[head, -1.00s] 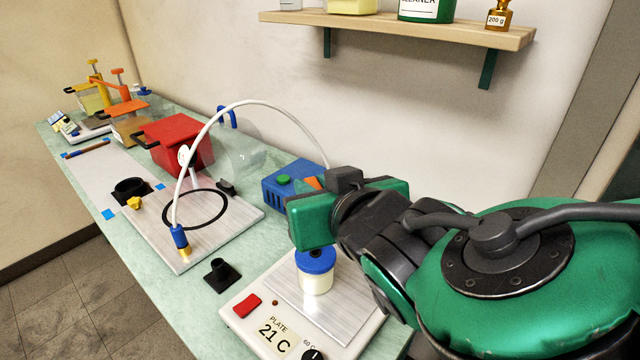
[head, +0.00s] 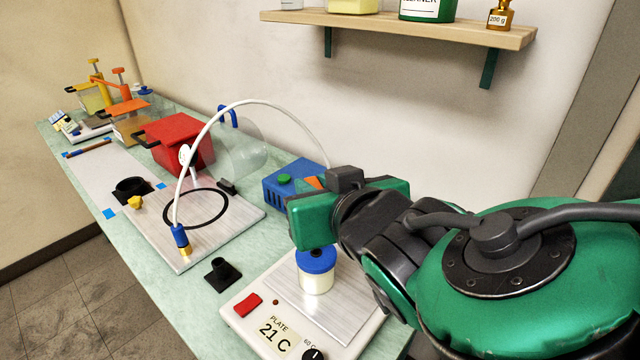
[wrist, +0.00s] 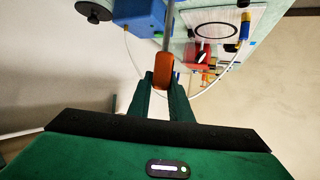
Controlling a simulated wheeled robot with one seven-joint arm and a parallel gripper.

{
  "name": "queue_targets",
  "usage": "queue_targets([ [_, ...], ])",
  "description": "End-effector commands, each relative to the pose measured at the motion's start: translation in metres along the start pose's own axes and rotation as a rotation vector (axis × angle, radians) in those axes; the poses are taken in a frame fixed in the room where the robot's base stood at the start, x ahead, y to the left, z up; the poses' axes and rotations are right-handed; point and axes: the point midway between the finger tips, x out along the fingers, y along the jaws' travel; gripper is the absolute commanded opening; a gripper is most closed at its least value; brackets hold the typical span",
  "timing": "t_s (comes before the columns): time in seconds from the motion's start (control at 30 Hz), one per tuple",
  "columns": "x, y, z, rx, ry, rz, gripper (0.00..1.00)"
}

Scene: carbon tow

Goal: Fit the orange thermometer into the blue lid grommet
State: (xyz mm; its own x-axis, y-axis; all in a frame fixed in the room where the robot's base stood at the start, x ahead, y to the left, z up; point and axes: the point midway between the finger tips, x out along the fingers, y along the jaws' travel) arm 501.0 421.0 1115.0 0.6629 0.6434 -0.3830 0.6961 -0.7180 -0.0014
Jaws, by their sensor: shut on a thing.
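My gripper (wrist: 162,98) is shut on the orange thermometer (wrist: 163,72), whose orange body sits between the two green fingers in the wrist view. A thin grey stem reaches away from it toward the top edge of that view. In the head view a bit of orange (head: 314,184) shows just behind my green gripper housing. The jar with the blue lid (head: 316,259) stands upright on the hot plate, just below my gripper in the picture. The lid's grommet is a small dark spot (head: 316,252) on its top, close under the housing. Whether the stem touches it is hidden.
The hot plate (head: 262,302) reads 21 C. A blue box (head: 283,189) stands behind the jar. A white hose (head: 236,104) arches over a metal board (head: 236,226) to the left. A small black holder (head: 222,272) stands nearby. A shelf (head: 420,29) hangs above.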

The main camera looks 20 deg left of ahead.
Motion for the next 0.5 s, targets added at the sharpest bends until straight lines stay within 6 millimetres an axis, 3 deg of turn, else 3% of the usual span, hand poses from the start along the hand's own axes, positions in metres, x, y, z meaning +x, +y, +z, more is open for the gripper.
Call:
queue_targets([
  [0.5, 0.0014, 0.0001, 0.0028, 0.000, 0.000, 0.001, 0.00],
])
